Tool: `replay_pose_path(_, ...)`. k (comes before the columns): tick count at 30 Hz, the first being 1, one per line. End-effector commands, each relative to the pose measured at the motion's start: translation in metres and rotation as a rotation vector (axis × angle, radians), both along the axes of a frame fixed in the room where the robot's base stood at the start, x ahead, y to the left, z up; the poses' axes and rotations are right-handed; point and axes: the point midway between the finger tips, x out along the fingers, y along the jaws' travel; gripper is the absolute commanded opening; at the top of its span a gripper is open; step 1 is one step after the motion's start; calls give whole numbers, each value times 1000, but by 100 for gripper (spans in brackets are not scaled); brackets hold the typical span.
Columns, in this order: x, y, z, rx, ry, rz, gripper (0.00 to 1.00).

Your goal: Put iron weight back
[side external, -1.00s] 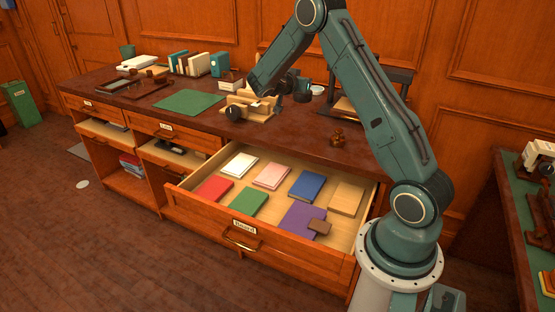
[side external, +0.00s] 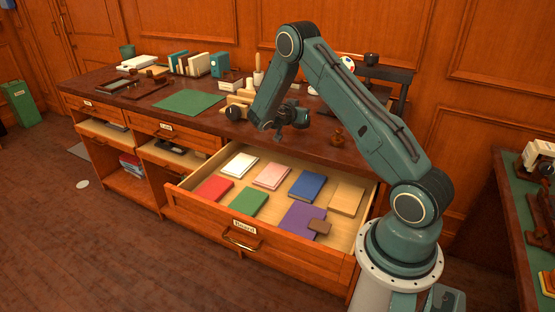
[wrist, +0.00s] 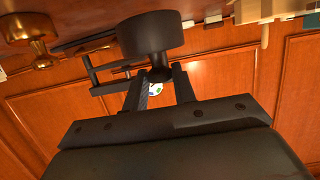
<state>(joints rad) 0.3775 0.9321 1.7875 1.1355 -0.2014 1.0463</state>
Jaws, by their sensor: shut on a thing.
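The iron weight (wrist: 152,38) is a dark, broad disc with a narrower neck. In the wrist view my gripper (wrist: 160,82) is shut on that neck. In the side view my gripper (side external: 293,117) is over the front part of the desk, above the back of the open drawer. The weight is too small and dark there to tell apart from the gripper.
A wooden stand (side external: 238,103) is left of my gripper on the desk. A dark frame (side external: 392,75) stands behind my arm. A green mat (side external: 188,102) lies farther left, its top clear.

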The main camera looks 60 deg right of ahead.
Motion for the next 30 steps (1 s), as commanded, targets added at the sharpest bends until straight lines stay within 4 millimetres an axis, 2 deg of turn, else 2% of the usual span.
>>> replay_pose_path(13,1,-1,-32,-6,-1,1,0)
replay_pose_path(28,0,-1,-37,-6,-1,1,0)
replay_pose_path(29,0,0,-40,1,1,0,29)
replay_pose_path(30,0,0,-40,1,1,0,36)
